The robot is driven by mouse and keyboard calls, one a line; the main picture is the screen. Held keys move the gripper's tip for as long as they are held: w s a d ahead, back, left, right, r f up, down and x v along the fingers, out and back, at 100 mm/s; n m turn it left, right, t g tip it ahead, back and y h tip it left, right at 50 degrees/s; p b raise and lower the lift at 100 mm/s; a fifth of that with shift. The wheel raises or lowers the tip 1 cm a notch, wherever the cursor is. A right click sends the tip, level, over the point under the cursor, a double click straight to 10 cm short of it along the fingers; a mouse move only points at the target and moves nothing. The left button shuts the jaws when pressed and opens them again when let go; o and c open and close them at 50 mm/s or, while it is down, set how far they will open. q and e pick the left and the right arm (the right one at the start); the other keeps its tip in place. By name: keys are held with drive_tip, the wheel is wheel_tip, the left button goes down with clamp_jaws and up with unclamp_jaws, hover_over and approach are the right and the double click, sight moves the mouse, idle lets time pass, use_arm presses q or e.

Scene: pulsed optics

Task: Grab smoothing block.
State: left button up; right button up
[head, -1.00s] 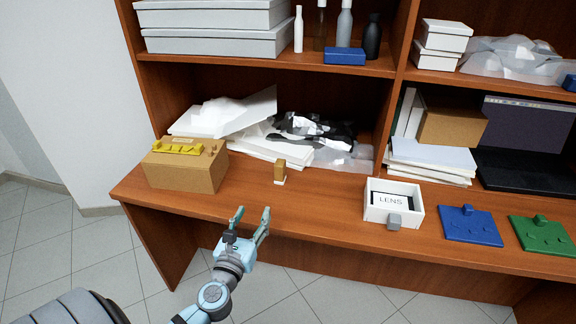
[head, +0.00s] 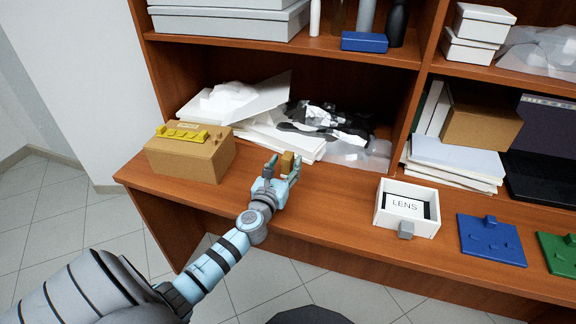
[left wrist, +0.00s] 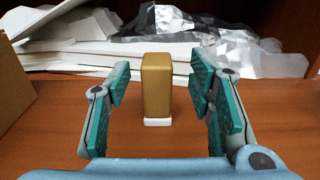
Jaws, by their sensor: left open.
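The smoothing block is a small upright tan block (left wrist: 157,84) with a white base, standing on the wooden desk. In the head view the block (head: 287,162) shows between the fingers of my left gripper (head: 282,170). In the left wrist view my left gripper (left wrist: 158,100) is open, with one teal-padded finger on each side of the block. Gaps show between the pads and the block, so the fingers look apart from it. My right gripper is not in view.
A cardboard box (head: 188,160) with a yellow piece on top stands left of the gripper. White sheets and crumpled foil (head: 325,122) lie behind the block. A white LENS box (head: 381,207) and a blue board (head: 492,240) are to the right, with bare desk between.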

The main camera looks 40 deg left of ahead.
sight(285, 161)
use_arm(q)
drive_tip(key=x, duration=0.3)
drive_tip(key=shift+w+a+r+b, duration=0.15)
drive_tip(key=shift+w+a+b, duration=0.05)
drive_tip(key=shift+b, duration=0.1)
drive_tip(key=shift+c, duration=0.4)
